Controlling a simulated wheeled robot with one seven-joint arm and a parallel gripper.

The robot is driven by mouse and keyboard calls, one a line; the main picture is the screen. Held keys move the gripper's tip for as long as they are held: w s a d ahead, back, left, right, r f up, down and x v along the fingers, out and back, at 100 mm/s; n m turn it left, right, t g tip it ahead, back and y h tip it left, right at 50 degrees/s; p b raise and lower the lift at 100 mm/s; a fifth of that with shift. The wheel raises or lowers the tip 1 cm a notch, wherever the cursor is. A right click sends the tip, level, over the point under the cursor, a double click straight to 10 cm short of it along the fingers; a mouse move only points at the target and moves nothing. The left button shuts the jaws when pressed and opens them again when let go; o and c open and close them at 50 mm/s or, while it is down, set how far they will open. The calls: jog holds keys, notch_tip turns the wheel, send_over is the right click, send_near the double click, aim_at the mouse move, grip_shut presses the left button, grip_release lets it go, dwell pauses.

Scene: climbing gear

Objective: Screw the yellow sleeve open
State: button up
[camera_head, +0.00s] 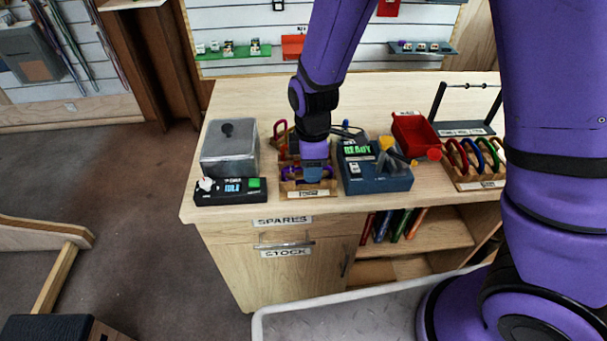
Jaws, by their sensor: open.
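My gripper (312,178) points down over a small wooden rack (312,193) on the counter. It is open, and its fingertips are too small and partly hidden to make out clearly. The rack holds ring-like pieces, with a purple one (291,172) beside my gripper and a red one (279,129) behind. A yellow piece (388,144) shows on the blue device (385,184) to the right of my gripper. I cannot tell whether it is the yellow sleeve. No other yellow sleeve can be made out; my gripper hides part of the rack.
Left of the rack are a grey clear box (229,150) and a black panel (231,198) with a lit display. At the right are a red bin (414,133) and a rack of coloured carabiners (481,184). The counter (250,95) is clear at the back.

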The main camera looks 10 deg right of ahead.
jog(key=shift+f, duration=1.4)
jog(key=shift+w, duration=1.1)
jog(key=shift+s+r, duration=0.2)
jog(key=shift+r, duration=0.5)
jog(key=shift+s+r, duration=0.2)
jog(key=shift+r, duration=0.5)
jog(key=shift+s+a, duration=0.1)
jog(key=shift+s, duration=0.65)
